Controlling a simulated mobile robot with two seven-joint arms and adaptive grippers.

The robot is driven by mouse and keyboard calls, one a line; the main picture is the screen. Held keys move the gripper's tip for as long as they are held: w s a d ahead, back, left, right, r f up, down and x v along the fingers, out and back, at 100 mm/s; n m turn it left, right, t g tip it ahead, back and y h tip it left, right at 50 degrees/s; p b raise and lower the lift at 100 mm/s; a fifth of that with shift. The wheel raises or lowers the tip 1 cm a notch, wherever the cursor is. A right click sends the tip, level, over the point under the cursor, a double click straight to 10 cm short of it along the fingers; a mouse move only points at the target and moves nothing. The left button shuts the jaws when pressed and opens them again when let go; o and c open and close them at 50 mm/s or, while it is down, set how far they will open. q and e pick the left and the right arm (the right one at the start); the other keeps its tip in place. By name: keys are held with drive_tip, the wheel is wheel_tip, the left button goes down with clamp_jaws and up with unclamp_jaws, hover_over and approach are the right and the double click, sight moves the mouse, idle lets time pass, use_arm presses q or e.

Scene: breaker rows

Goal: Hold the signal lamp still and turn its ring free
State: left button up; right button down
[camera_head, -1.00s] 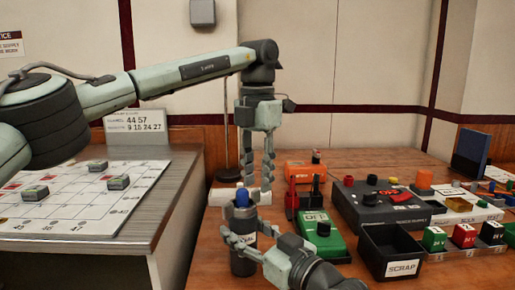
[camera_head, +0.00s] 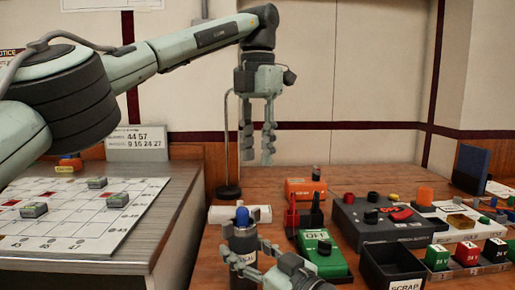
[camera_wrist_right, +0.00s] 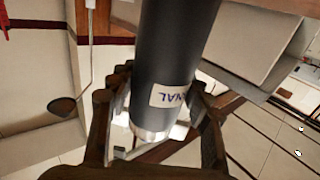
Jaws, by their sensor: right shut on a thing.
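The signal lamp (camera_head: 242,243) is a dark upright cylinder with a blue top (camera_head: 242,216), near the front middle of the wooden table. My right gripper (camera_head: 251,256) is shut around its body from the right. The right wrist view shows the lamp (camera_wrist_right: 178,40) between the two fingers (camera_wrist_right: 160,100), with part of a white label and a pale metal band (camera_wrist_right: 152,134) at one end. I cannot make out the ring clearly in the head view. My left gripper (camera_head: 258,160) points down above the lamp, open and empty, clear of the blue top.
A black scrap bin (camera_head: 392,262), a green device (camera_head: 318,248), an orange device (camera_head: 303,188) and a dark box with knobs (camera_head: 375,226) stand to the right. A thin pole stand (camera_head: 229,190) is behind the lamp. A numbered board (camera_head: 75,215) lies left.

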drive_tip(key=c, duration=0.6)
unclamp_jaws()
